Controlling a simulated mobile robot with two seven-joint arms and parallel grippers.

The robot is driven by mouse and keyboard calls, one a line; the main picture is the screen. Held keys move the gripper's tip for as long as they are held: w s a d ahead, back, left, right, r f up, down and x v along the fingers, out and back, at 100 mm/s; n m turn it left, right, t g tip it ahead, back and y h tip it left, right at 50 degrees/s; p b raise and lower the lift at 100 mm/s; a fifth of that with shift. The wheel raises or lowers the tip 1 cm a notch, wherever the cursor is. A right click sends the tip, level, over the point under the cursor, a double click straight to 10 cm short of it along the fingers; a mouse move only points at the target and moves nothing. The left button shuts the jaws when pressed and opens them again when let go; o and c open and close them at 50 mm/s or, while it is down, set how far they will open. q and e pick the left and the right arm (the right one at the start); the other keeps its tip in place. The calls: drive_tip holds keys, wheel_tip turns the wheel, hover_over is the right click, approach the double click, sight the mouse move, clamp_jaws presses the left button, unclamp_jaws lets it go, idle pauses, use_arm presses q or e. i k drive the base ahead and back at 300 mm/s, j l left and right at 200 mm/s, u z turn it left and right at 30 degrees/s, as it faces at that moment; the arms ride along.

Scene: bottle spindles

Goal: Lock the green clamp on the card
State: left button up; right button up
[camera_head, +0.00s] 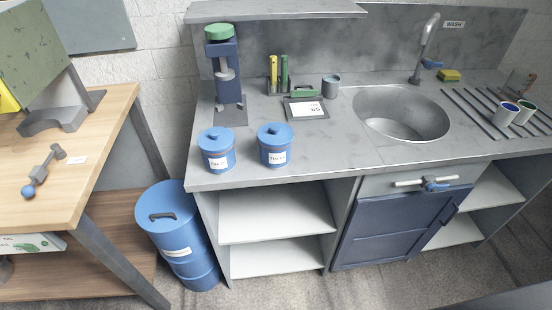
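The green clamp (304,92) sits at the top edge of a dark board lying on the grey counter. A white card (305,109) with dark print lies on that board, just below the clamp. The picture is too small to tell whether the clamp is locked or whether it touches the card. Neither of my grippers is in view.
Markers in a holder (278,75) and a grey mug (331,86) stand beside the board. Two blue lidded canisters (275,146) stand nearer the front edge. A blue press-like device (224,80) is left, and a sink (402,115) is right. Bare counter lies in front of the board.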

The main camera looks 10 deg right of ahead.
sight(312, 92)
drive_tip(key=l+z, duration=0.15)
drive_tip(key=l, duration=0.3)
drive_tip(key=i+l+z, duration=0.15)
drive_tip(key=l, duration=0.3)
drive_tip(key=i+l+z, duration=0.2)
drive_tip(key=l, duration=0.2)
drive_tip(key=k+l, duration=0.05)
drive_tip(key=k, duration=0.05)
